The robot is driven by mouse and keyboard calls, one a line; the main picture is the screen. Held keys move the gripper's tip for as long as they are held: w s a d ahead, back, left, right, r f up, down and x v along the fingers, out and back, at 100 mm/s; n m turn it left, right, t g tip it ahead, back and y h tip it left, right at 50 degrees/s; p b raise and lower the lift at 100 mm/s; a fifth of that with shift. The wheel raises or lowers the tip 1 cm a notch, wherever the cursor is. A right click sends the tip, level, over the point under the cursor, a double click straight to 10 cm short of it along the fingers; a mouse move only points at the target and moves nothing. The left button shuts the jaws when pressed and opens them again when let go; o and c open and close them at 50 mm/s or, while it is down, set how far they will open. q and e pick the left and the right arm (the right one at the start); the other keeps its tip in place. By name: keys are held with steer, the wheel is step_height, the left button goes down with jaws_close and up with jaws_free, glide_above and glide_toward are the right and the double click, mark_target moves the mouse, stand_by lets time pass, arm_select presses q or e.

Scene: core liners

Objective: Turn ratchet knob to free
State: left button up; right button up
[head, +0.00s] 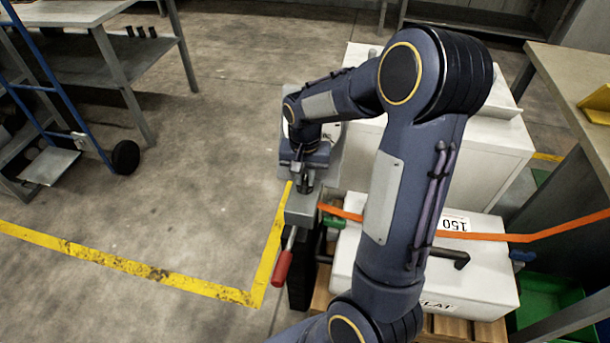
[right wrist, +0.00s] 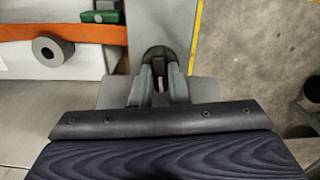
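My right gripper (head: 305,183) points down onto a grey metal block (head: 302,212) in the head view; my arm hides part of this area. In the right wrist view my right gripper's fingers (right wrist: 160,76) stand on either side of a dark rounded piece (right wrist: 157,53), which looks like the ratchet knob. I cannot tell whether the fingers press on it. A lever with a red handle (head: 283,268) hangs from the block's near side. An orange strap (head: 480,237) runs right from near the block, and it also shows in the right wrist view (right wrist: 20,28). My left gripper is out of view.
A white box (head: 480,290) marked 150 lies on a wooden pallet (head: 440,325), with a larger white case (head: 495,150) behind. A green part (right wrist: 99,17) sits by the strap. A bench (head: 565,85) stands at the right.

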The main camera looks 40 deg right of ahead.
mark_target(305, 180)
jaws_close()
steer(key=shift+m+p, duration=0.35)
steer(key=shift+m, duration=0.35)
steer(key=o, duration=0.6)
jaws_free()
step_height(305, 180, up, 8)
steer(key=shift+f+p, duration=0.1)
steer(key=shift+p, duration=0.85)
